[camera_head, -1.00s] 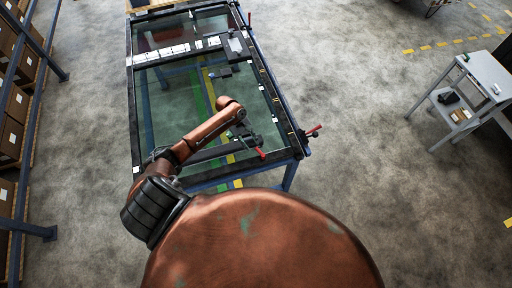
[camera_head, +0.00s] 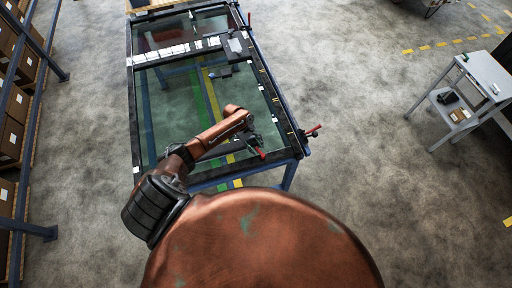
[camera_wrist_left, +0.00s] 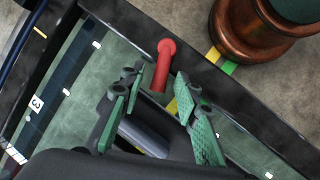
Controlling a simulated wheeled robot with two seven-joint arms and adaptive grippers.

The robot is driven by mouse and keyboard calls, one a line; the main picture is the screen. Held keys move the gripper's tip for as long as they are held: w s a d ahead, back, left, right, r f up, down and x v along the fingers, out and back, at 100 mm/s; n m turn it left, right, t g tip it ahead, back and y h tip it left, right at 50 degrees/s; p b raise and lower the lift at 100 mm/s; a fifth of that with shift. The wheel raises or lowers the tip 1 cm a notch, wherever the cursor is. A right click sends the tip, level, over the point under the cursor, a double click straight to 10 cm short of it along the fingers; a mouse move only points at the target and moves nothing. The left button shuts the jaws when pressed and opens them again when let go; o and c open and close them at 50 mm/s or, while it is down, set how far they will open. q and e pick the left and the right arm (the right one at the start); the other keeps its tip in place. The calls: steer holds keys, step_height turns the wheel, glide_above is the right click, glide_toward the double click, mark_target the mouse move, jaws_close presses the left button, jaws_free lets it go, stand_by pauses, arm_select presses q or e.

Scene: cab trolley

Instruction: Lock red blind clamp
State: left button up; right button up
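A red clamp handle (camera_head: 261,154) stands at the near edge of the dark-framed glass trolley (camera_head: 298,152). In the left wrist view the red handle (camera_wrist_left: 164,62) rises just beyond and between the fingertips. My left gripper (camera_head: 251,140) is over the near right part of the trolley, close to that handle. In the wrist view its green-padded fingers (camera_wrist_left: 157,84) are spread apart with a gap. I cannot tell whether a finger touches the handle. The clamp's lower part is partly hidden by the gripper. My right gripper is not in view.
Other red handles are at the trolley's right corner (camera_head: 314,130) and far right edge (camera_head: 249,18). A grey side table (camera_head: 485,72) stands at the right. Shelving with boxes (camera_head: 14,105) lines the left. The floor between trolley and side table is clear.

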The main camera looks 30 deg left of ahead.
arm_select(q)
steer(key=shift+c, duration=0.3)
jaws_close()
steer(key=m+b, duration=0.1)
steer(key=w+m+g, duration=0.1)
steer(key=shift+w+d+m+b, duration=0.2)
steer(key=shift+m+b, duration=0.1)
steer(key=shift+b, duration=0.05)
steer(key=shift+w+d+m+g+b, duration=0.2)
steer(key=shift+m+g+b, duration=0.25)
steer(key=shift+m, duration=0.75)
steer(key=shift+r, duration=0.1)
